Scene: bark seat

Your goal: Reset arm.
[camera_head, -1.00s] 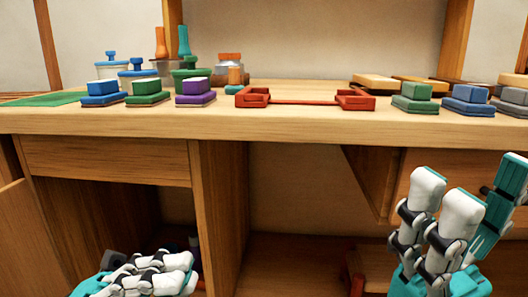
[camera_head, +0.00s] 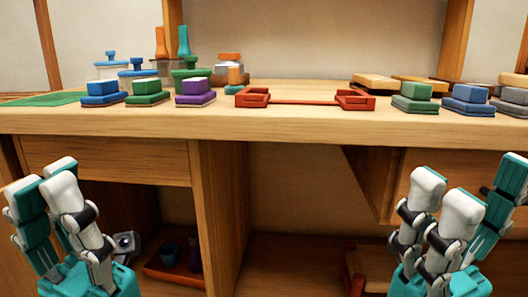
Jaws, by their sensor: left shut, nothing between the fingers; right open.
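My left gripper (camera_head: 48,192) is upright at the lower left, in front of the desk and below its top. It is shut and holds nothing. My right gripper (camera_head: 466,192) is upright at the lower right, also in front of the desk. It is open, with clear space between its white and teal fingers. Neither gripper touches anything that I can see. The lower parts of both are cut off by the picture's bottom edge.
The wooden desk (camera_head: 300,124) bears a red rack (camera_head: 305,101), blue, green, purple and grey stamp-like blocks, and several jars. A green mat (camera_head: 45,99) lies at left. In the lower compartment, a red tray (camera_head: 165,278) holds a small blue cup (camera_head: 169,254).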

